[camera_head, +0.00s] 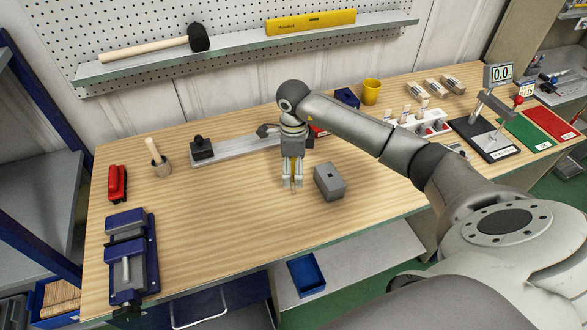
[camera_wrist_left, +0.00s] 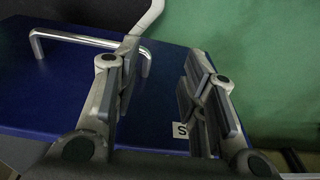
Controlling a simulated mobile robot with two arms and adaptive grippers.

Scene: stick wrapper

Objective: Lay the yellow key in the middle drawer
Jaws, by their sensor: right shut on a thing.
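My right gripper (camera_head: 292,184) points down over the middle of the table, left of a grey block. It is shut on a small, thin brownish-yellow thing, mostly hidden between the fingers; I cannot tell whether it is the yellow key. No other key shows clearly. In the left wrist view, my left gripper (camera_wrist_left: 162,92) is open and empty in front of a blue drawer unit (camera_wrist_left: 50,95) with a metal bar handle (camera_wrist_left: 85,42). I cannot tell which drawer this is. In the head view, part of a drawer handle (camera_head: 200,312) shows under the table's front edge.
The grey block (camera_head: 329,182) stands close to the right gripper. A blue vise (camera_head: 127,255), a red tool (camera_head: 117,184) and a wooden holder (camera_head: 157,157) are on the left. A grey rail (camera_head: 235,145) lies behind. A blue bin (camera_head: 306,274) sits on the lower shelf.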

